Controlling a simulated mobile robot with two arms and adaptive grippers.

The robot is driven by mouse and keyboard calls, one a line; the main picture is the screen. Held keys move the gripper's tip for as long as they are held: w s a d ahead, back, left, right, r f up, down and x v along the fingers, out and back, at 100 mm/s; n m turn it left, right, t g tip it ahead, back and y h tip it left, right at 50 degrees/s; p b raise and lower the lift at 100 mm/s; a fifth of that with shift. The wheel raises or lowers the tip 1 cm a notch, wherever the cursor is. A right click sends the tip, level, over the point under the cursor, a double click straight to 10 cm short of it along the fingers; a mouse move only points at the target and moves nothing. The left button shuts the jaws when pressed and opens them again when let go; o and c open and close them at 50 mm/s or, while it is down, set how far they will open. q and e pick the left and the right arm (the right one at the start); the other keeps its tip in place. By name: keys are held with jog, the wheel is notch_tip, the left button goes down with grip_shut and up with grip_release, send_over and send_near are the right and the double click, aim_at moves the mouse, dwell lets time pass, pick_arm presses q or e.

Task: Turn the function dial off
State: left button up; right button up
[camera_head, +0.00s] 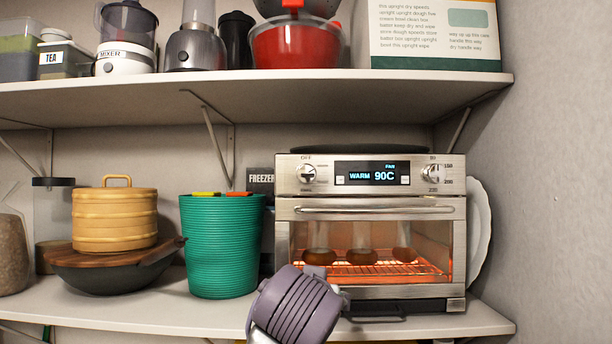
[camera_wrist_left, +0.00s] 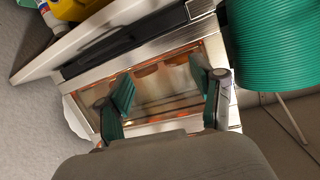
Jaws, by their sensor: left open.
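A silver toaster oven (camera_head: 455,285) stands on the shelf, its glass lit orange inside. Its left dial (camera_head: 306,173) has an "OFF" label above it; its pointer is too small to read surely. A second dial (camera_head: 432,173) sits at the right of the panel. The lit display (camera_head: 372,173) between them reads "WARM 90C". My left gripper (camera_head: 332,284) is low in front of the oven door, below and apart from the dials, mostly hidden behind its own wrist. In the left wrist view my left gripper (camera_wrist_left: 167,88) is open and empty, facing the oven's glass (camera_wrist_left: 160,88). My right gripper is out of view.
A green ribbed bin (camera_head: 222,250) stands left of the oven; it also shows in the left wrist view (camera_wrist_left: 275,45). A horizontal door handle (camera_head: 370,209) runs below the panel. A white plate (camera_head: 480,230) leans at the oven's right. The upper shelf (camera_head: 300,90) overhangs the oven.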

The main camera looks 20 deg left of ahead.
aim_at(306, 175)
pick_arm(q)
jog(key=s+r+n+t+y, duration=0.1)
jog(key=s+r+t, duration=0.15)
jog(key=r, duration=0.75)
jog(key=s+r+n+t+y, duration=0.15)
jog(key=s+r, duration=0.25)
jog(key=r, duration=0.6)
jog(key=shift+g, duration=0.5)
jog(key=p+x, duration=0.2)
jog(key=x, duration=0.2)
jog(key=p+x, duration=0.3)
jog(key=x, duration=0.2)
jog(key=p+x, duration=0.2)
jog(key=x, duration=0.2)
jog(key=shift+w+a+r+p, duration=0.2)
jog(key=shift+w+a+p, duration=0.05)
jog(key=shift+a+p, duration=0.2)
jog(key=shift+w+f, duration=0.1)
jog(key=shift+w, duration=0.2)
jog(key=c, duration=1.1)
jog(key=shift+c, duration=0.2)
